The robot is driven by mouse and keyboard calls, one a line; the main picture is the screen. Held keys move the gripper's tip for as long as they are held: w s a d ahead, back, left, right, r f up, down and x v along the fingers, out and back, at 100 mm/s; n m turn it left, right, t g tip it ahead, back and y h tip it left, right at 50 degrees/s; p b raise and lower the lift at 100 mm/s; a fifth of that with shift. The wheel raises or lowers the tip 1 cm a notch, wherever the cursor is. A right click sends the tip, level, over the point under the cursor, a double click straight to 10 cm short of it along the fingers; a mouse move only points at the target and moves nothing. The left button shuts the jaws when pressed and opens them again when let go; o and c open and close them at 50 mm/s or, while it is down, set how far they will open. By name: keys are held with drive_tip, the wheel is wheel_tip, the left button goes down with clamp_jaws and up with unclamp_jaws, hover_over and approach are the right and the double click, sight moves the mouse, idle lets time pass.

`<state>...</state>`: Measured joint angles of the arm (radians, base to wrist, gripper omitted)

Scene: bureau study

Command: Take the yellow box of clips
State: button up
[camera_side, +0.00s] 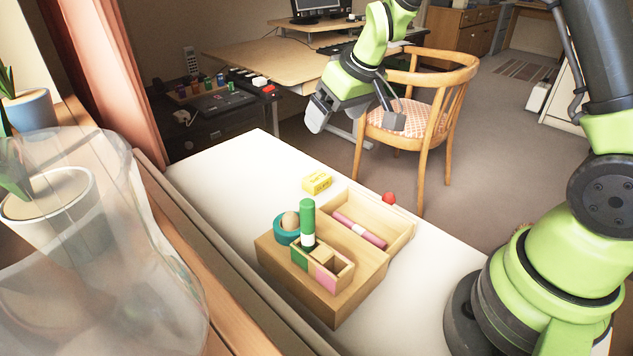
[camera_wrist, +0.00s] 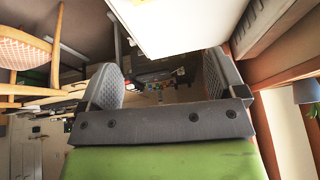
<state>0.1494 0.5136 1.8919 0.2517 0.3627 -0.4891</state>
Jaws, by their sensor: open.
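The yellow box of clips (camera_side: 317,182) lies on the white table, just behind the open wooden tray. My gripper (camera_side: 355,120) is up in the air above and behind the box, apart from it, with its two fingers spread. In the wrist view my gripper (camera_wrist: 165,85) is open with nothing between the fingers.
A wooden organizer (camera_side: 335,309) holds a green glue stick (camera_side: 307,220), a teal tape roll (camera_side: 286,231) and a pink pen (camera_side: 360,231). A red object (camera_side: 389,198) sits beside the tray. A wooden chair (camera_side: 440,62) stands behind the white table (camera_side: 225,170), whose back left is clear.

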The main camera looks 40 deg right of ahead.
hover_over(318, 178)
drive_tip(key=s, duration=0.2)
drive_tip(key=shift+n+g, duration=0.4)
drive_tip(key=f, duration=1.1)
drive_tip(key=shift+s+d+f, duration=0.15)
drive_tip(key=shift+d, duration=0.2)
drive_tip(key=shift+a+x, duration=0.1)
drive_tip(key=shift+x, duration=1.5)
drive_tip(key=shift+a+x, duration=0.15)
drive_tip(key=shift+x, duration=1.4)
drive_tip(key=shift+s+f, duration=0.1)
drive_tip(key=shift+s, duration=0.1)
drive_tip(key=c, duration=0.9)
